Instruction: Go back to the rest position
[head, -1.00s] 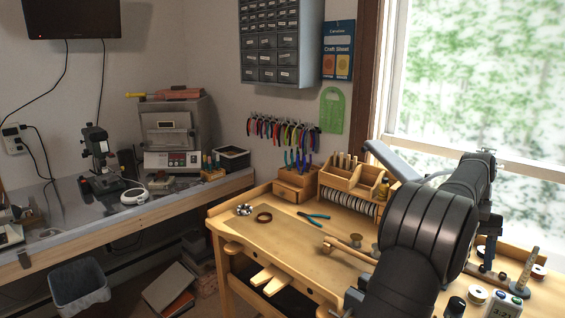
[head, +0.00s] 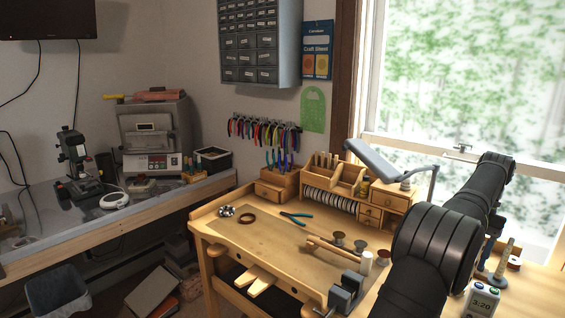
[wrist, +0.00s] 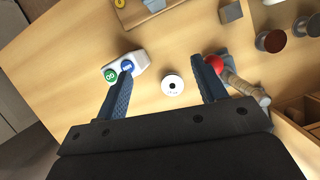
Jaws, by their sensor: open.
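My gripper (wrist: 163,65) shows in the wrist view with its two dark blue fingers spread wide apart and nothing held between them. It hangs above the light wooden bench top (wrist: 75,55). A white spool (wrist: 172,85) stands on the bench below, seen in the gap between the fingers and apart from them. In the head view my dark arm fills the lower right, over the right part of the workbench.
A desk lamp (head: 385,165) stands behind.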

